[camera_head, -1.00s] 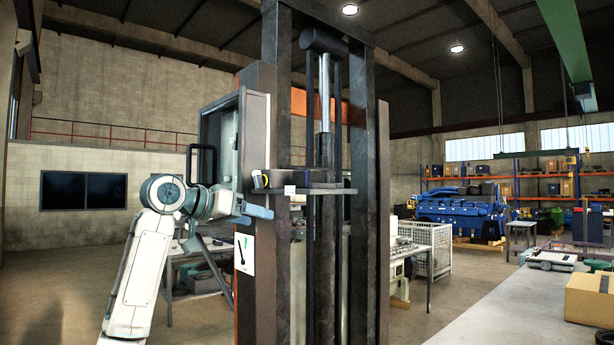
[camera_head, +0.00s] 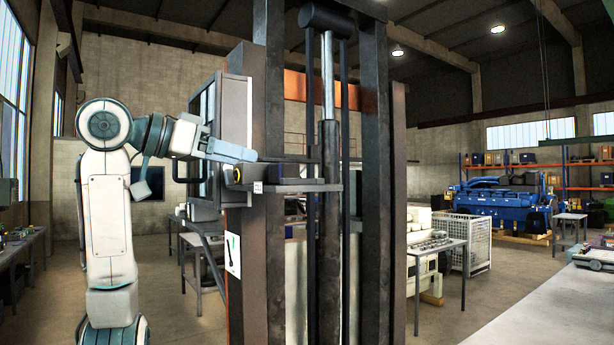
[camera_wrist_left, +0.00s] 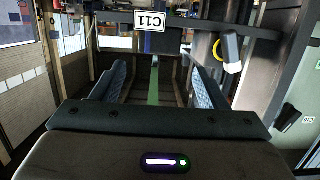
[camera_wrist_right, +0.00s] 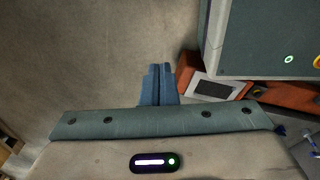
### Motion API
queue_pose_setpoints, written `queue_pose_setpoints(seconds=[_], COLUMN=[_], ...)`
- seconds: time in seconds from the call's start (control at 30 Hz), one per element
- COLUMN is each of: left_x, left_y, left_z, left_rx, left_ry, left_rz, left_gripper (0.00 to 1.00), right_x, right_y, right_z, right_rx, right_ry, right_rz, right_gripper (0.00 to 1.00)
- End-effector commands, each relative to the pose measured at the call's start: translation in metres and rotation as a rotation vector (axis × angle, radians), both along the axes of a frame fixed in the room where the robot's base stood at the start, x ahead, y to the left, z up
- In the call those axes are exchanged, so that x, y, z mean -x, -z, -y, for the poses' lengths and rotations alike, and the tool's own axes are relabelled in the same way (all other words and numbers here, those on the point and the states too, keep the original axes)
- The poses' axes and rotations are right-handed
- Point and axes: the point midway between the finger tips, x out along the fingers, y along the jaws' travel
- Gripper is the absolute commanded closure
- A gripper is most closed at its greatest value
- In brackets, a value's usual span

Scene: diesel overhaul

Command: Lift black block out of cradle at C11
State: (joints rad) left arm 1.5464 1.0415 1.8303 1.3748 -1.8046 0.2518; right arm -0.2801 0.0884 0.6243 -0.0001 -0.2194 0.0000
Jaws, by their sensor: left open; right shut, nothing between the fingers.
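The cradle is a dark plate with a white C11 label (camera_head: 258,187), fixed across the tall press frame. The label shows upside down in the left wrist view (camera_wrist_left: 150,20). A black block (camera_head: 280,172) appears to lie on the plate; it is a dark shape beside the label in the left wrist view (camera_wrist_left: 140,43). My left gripper (camera_head: 250,155) is near the plate's left end, slightly above it. Its blue fingers (camera_wrist_left: 160,75) are open and empty, with the block beyond the tips. My right gripper (camera_wrist_right: 157,70) is shut and empty, outside the head view.
Dark press columns (camera_head: 375,170) and a central cylinder (camera_head: 328,220) stand close beside the plate. A grey cabinet (camera_head: 236,110) with a handle is behind my left gripper. A yellow-and-black part (camera_wrist_left: 228,48) sits beside the label. An orange part (camera_wrist_right: 200,95) is near my right gripper.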

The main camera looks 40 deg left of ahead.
Motion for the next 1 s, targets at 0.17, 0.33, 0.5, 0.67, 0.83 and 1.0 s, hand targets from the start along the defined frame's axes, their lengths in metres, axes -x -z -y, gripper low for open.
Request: queue_pose_setpoints(seconds=[0.17, 0.33, 0.5, 0.67, 0.83, 1.0], left_x=[-0.027, -0.044, -0.058, -0.082, -0.096, -0.097], left_y=[0.004, 0.009, 0.011, 0.015, 0.020, 0.021], left_z=[0.009, 0.013, 0.018, 0.025, 0.028, 0.029], left_rx=[-0.002, -0.001, 0.000, -0.001, 0.000, -0.001], left_ry=[0.002, 0.001, 0.002, 0.003, 0.001, 0.001], left_rz=[-0.005, -0.003, -0.003, -0.005, -0.002, -0.001], left_gripper=[0.33, 0.33, 0.33, 0.33, 0.33, 0.33], right_x=[0.009, 0.035, 0.037, 0.019, 0.011, 0.015], right_y=[-0.010, -0.013, -0.018, -0.030, -0.035, -0.034], right_z=[0.002, -0.004, -0.016, -0.016, -0.010, -0.006], right_rx=[0.002, -0.005, -0.017, -0.017, -0.011, -0.007], right_ry=[-0.001, 0.002, 0.007, 0.006, 0.004, 0.003], right_rz=[-0.010, -0.042, -0.045, -0.023, -0.012, -0.017], right_gripper=[1.00, 1.00, 1.00, 1.00, 1.00, 1.00])
